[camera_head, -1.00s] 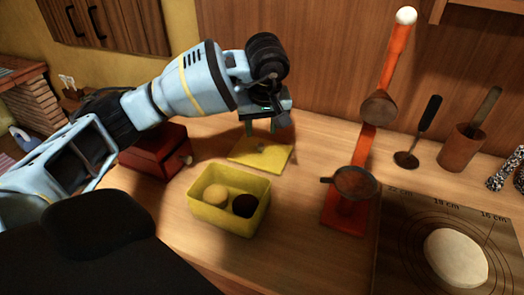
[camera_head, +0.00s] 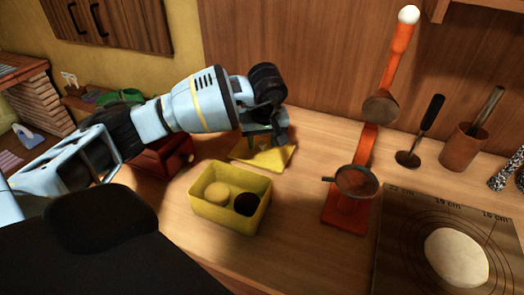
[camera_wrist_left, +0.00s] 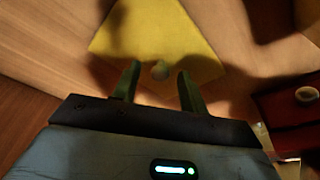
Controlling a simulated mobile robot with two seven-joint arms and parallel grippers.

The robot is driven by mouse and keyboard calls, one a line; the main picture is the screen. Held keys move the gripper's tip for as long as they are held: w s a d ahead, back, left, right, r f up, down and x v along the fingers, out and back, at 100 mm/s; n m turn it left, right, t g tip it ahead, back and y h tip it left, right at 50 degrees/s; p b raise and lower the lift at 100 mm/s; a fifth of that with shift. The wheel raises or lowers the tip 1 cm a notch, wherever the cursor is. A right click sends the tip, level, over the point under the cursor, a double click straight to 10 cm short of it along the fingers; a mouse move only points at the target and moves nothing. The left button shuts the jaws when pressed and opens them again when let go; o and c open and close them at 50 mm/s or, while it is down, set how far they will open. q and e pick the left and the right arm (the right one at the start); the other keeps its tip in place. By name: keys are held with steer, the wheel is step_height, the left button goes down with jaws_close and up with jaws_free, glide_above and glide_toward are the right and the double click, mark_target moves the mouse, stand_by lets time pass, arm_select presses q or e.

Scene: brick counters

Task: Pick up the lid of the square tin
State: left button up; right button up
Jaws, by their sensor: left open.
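The lid (camera_head: 279,158) is a flat yellow square lying on the counter behind the tin. My left gripper (camera_head: 264,143) is open and low over the lid. My right gripper is not in view.
A red box (camera_head: 165,158) with a knob stands left of the lid, under my left arm. An orange press (camera_head: 345,215) stands to the right. A marked board (camera_head: 400,245) with dough lies at the far right. The counter between tin and press is clear.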

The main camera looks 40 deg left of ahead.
mark_target(262, 144)
arm_select(q)
jaws_close()
step_height(262, 144, up, 10)
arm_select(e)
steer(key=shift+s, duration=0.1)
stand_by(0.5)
